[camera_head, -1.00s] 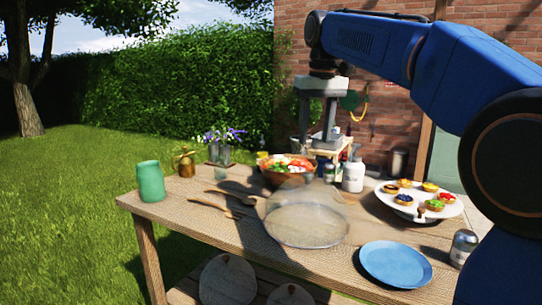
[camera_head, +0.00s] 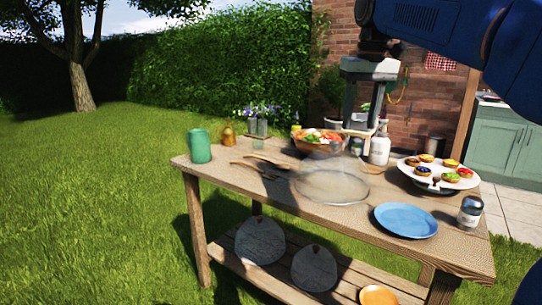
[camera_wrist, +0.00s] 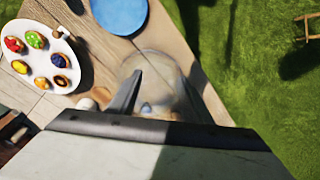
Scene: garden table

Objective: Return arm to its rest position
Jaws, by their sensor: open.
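My gripper (camera_head: 360,124) hangs from my blue arm, pointing down above the back part of the wooden garden table (camera_head: 250,178). Its two dark fingers are apart, and I see no object held between them. In the wrist view, a dark finger (camera_wrist: 124,95) reaches over the table beside a clear glass dome (camera_wrist: 165,68). The dome (camera_head: 333,187) stands on the tabletop in the head view.
A white stand with tarts (camera_head: 410,173), a blue plate (camera_head: 406,220) and a shaker (camera_head: 470,212) are at the right. A green mug (camera_head: 200,146) stands at the left, near wooden spoons (camera_head: 262,160). Round boards (camera_head: 260,242) and an orange dish (camera_head: 378,296) are on the lower shelf.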

